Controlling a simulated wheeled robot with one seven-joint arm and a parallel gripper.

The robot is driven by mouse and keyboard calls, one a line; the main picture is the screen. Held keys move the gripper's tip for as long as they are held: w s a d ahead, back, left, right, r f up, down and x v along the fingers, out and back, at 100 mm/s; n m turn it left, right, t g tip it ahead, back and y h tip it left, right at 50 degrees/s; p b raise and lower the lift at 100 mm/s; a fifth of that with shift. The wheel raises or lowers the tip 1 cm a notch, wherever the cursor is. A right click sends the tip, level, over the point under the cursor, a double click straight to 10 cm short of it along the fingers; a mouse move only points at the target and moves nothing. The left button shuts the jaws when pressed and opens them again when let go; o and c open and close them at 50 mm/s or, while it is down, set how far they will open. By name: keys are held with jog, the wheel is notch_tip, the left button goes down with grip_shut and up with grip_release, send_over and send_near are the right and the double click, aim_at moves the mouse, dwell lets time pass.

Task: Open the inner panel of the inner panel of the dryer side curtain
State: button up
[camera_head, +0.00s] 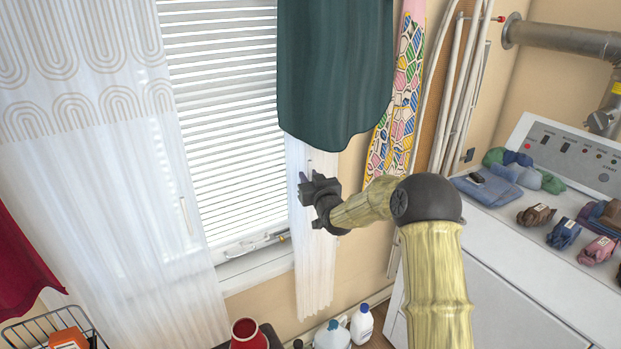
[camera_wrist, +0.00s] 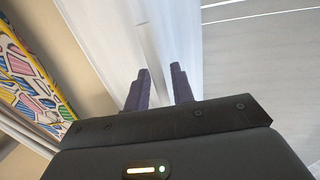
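The dryer side curtain hangs at the right of the window. Its white sheer inner panel (camera_head: 315,265) hangs narrow below a dark teal outer panel (camera_head: 335,75). My gripper (camera_head: 303,184) is in front of the inner panel, just below the teal hem, and hides part of it. In the wrist view, my gripper (camera_wrist: 159,82) has its two dark fingers apart with a gap between them. The sheer panel (camera_wrist: 100,35) fills the view beyond them. A thin pale upright strip, perhaps a handle (camera_wrist: 150,45), shows ahead of the gap. Contact cannot be told.
A window with blinds (camera_head: 225,110) is left of the panel, with another sheer curtain (camera_head: 100,190) beyond. A patterned ironing board (camera_head: 400,95) leans at right, near the dryer (camera_head: 510,270). White bottles (camera_head: 361,324) and a red container (camera_head: 247,334) stand below.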

dwell(0.3)
jog(key=b+v, duration=0.3)
jog(key=v, duration=1.4)
jog(key=shift+s, duration=0.25)
jog(key=shift+d+f, duration=0.1)
jog(key=s+d+f+m+g+h, duration=0.1)
jog(key=s+d+f+g+h, duration=0.25)
jog(key=s, duration=0.55)
jog(key=s+d+f+m+g, duration=0.1)
jog(key=s+d+f+g, duration=0.1)
jog(key=s+f+g, duration=0.5)
jog(key=s+d+m+g+h, duration=0.2)
jog(key=s+d+g, duration=0.15)
jog(key=s, duration=0.85)
notch_tip(320, 180, up, 12)
jog(key=p, duration=1.2)
jog(key=shift+w+a, duration=0.25)
jog(key=shift+a, duration=0.15)
